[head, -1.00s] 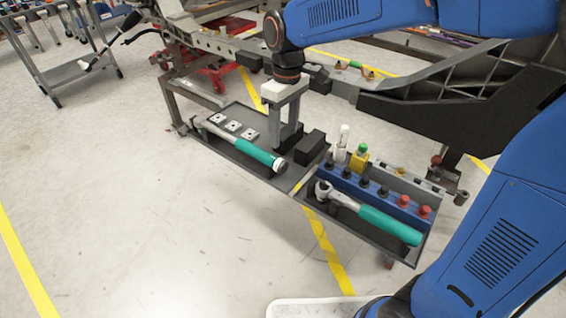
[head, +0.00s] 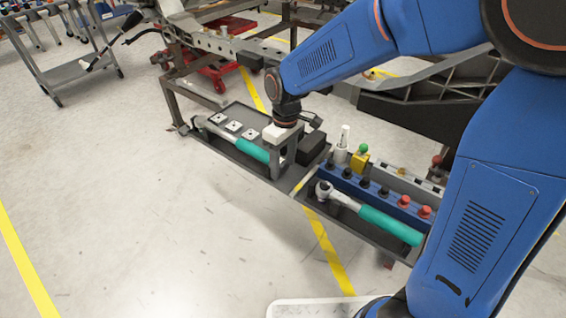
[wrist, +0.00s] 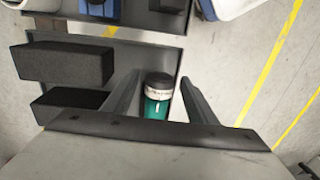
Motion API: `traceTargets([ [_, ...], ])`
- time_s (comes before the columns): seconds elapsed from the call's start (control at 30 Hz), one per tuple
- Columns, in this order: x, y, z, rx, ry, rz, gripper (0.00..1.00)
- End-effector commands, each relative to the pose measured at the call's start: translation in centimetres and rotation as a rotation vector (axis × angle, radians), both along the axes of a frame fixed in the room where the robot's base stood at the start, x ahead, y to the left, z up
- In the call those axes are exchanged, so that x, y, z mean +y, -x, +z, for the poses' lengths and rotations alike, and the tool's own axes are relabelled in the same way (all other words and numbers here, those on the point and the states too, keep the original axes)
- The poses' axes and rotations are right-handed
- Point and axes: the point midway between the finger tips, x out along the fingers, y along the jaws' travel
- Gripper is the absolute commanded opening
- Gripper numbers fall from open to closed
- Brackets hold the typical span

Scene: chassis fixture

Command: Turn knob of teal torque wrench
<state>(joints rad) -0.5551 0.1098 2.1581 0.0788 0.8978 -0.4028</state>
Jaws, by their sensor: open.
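The teal torque wrench (head: 252,149) lies along the left tray, its grey shaft towards the far left. Its handle end is hidden behind my gripper in the head view. In the wrist view, the wrench's dark knob (wrist: 159,80) with a white scale band and teal grip below stands between the two fingers. My gripper (head: 281,167) points down over this end; it is open, with a finger on each side of the knob. In the wrist view my gripper (wrist: 160,88) shows a narrow gap at the left finger and a small gap at the right.
A second teal-handled ratchet (head: 390,225) lies in the right tray. A blue rail (head: 347,185) holds black and red pieces behind it. Black blocks (wrist: 66,64) stand just left of the fingers in the wrist view. White square pieces (head: 233,126) lie in the left tray.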

Motion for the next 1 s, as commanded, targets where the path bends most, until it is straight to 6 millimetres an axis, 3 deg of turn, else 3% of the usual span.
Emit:
traceTargets([
  [0.13,0.01,-0.01,0.01,0.0,0.0,0.0,0.52],
  [0.3,0.01,-0.01,0.03,0.0,0.0,0.0,0.12],
  [0.67,0.12,0.1,0.06,-0.029,0.023,0.003,0.12],
  [1.0,0.47,0.48,0.02,-0.192,0.148,0.008,0.12],
])
